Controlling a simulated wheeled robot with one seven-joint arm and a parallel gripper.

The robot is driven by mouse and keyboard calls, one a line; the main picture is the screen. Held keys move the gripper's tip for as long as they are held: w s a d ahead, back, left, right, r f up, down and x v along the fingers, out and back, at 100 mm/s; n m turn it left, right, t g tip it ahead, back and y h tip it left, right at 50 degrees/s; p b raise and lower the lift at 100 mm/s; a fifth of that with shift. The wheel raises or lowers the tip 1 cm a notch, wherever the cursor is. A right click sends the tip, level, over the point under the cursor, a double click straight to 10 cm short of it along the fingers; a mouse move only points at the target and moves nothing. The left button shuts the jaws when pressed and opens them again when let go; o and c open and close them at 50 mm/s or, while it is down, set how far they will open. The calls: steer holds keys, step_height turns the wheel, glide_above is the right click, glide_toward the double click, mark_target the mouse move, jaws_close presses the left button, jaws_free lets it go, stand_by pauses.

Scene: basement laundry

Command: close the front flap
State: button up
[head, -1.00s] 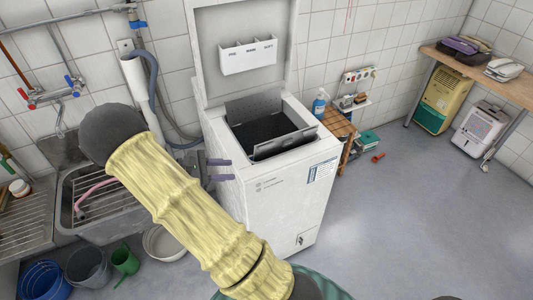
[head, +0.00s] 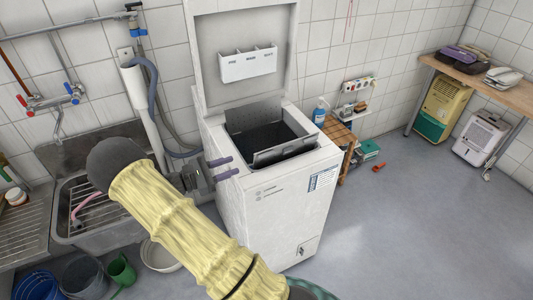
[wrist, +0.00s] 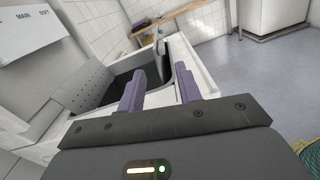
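The top-loading washer (head: 278,205) stands with its lid (head: 245,30) raised. Its drum opening is dark inside. The front flap (head: 285,150) is a grey metal plate standing open, tilted up along the opening's front side. In the wrist view the front flap (wrist: 162,58) seems to show nearly edge-on beyond my fingers. The rear flap (head: 253,115) also stands open; its perforated plate shows in the wrist view (wrist: 88,90). My gripper (head: 234,165) is at the washer's left top edge, left of the front flap and apart from it. Its two purple fingers are spread, with nothing between them.
A steel sink (head: 85,210) and pipes lie left of the washer. Buckets (head: 82,275) stand on the floor below. A wooden stool (head: 340,130) with a blue bottle (head: 320,110) stands right of the washer.

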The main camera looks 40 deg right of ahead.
mark_target(258, 157)
steer(key=p+x, duration=0.1)
steer(key=x, duration=1.2)
steer(key=shift+s+d, duration=0.15)
steer(key=shift+d, duration=0.15)
steer(key=shift+f, duration=0.15)
jaws_close()
